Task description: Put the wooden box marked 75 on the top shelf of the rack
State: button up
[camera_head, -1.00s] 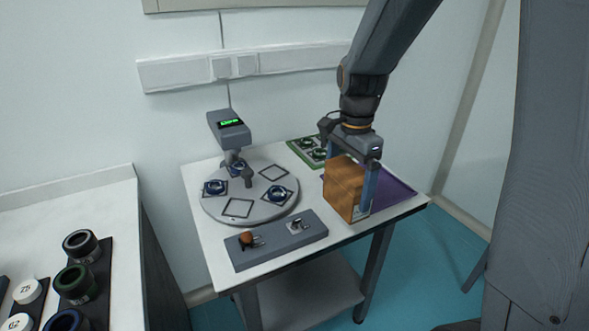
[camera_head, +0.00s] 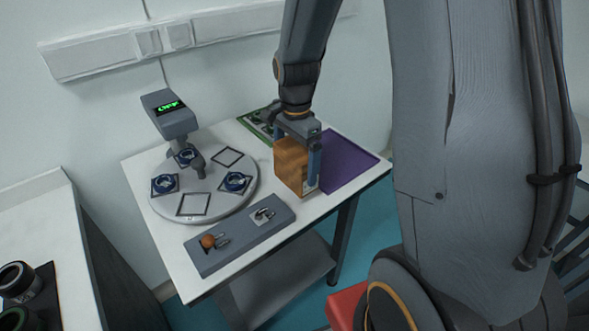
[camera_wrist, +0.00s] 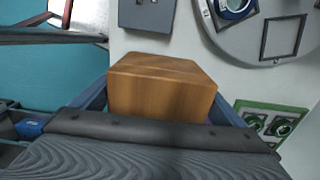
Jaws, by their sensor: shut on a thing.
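The wooden box (camera_head: 291,163) is a brown block held upright at the right part of the white table, beside the purple mat. My gripper (camera_head: 298,168) is shut on it from above, with a blue finger on each side. In the wrist view the box (camera_wrist: 162,92) fills the space between the fingers. I cannot read a number on it, and I cannot tell whether its bottom touches the table. No rack with a top shelf can be made out.
The white table (camera_head: 318,212) carries a round turntable (camera_head: 207,205) under a grey device (camera_head: 168,115), a grey block (camera_head: 240,237) with small parts, a green board (camera_head: 258,125) and a purple mat (camera_head: 345,160). A red object (camera_head: 346,305) shows below. A counter (camera_head: 35,215) stands left.

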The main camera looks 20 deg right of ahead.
jog(key=shift+f+p, duration=0.3)
jog(key=shift+f, duration=1.3)
jog(key=shift+f, duration=0.15)
jog(key=o, duration=1.1)
